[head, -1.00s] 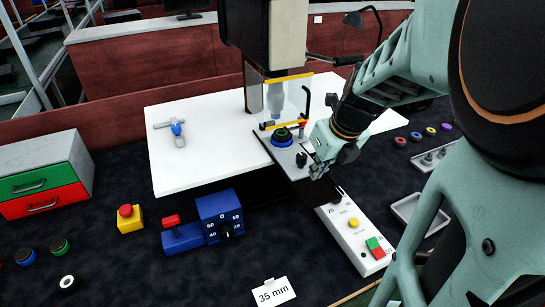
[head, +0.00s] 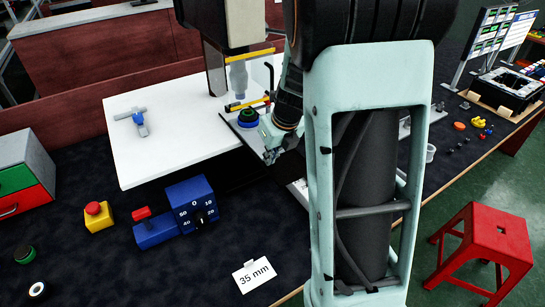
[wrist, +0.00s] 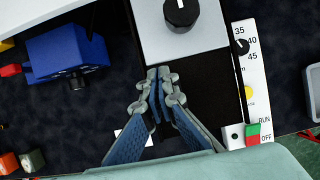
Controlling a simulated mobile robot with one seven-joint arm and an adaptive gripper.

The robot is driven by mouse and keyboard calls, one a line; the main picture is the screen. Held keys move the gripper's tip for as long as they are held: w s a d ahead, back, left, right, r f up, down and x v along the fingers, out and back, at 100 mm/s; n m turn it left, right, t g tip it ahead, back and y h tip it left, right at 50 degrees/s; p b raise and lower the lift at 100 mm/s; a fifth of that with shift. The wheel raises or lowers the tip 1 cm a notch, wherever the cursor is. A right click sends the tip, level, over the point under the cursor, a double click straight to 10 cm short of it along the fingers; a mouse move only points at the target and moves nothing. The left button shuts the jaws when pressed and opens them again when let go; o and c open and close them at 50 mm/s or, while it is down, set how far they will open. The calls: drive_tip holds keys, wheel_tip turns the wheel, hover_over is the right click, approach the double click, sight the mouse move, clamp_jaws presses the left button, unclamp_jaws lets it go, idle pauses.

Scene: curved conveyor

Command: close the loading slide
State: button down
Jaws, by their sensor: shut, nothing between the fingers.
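The loading slide is a grey plate (wrist: 180,42) with a black knob (wrist: 181,12) at the top of the wrist view. My gripper (wrist: 158,72) is shut and empty. Its fingertips are at the plate's front edge, left of the middle; I cannot tell if they touch it. My gripper (head: 270,157) also shows beside the plate in the head view.
A dark track (wrist: 205,90) lies in front of the plate. A white control strip (wrist: 252,85) with green and red buttons runs along its right. A blue dial box (wrist: 68,55) stands to the left. The press (head: 237,75) rises behind the slide.

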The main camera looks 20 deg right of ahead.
sight(258, 149)
drive_tip(key=shift+w+r, duration=0.1)
drive_tip(key=shift+w, duration=0.1)
drive_tip(key=shift+w+a+r+p, duration=0.1)
drive_tip(key=shift+w+p, duration=0.25)
drive_tip(key=shift+p, duration=0.1)
drive_tip(key=w+p, duration=0.1)
drive_tip(key=w, duration=0.1)
drive_tip(key=w+a+p, duration=0.1)
drive_tip(key=w, duration=0.1)
drive_tip(key=shift+w+p, duration=0.15)
drive_tip(key=shift+p, duration=0.2)
drive_tip(key=shift+w, duration=0.35)
drive_tip(key=shift+f, duration=0.2)
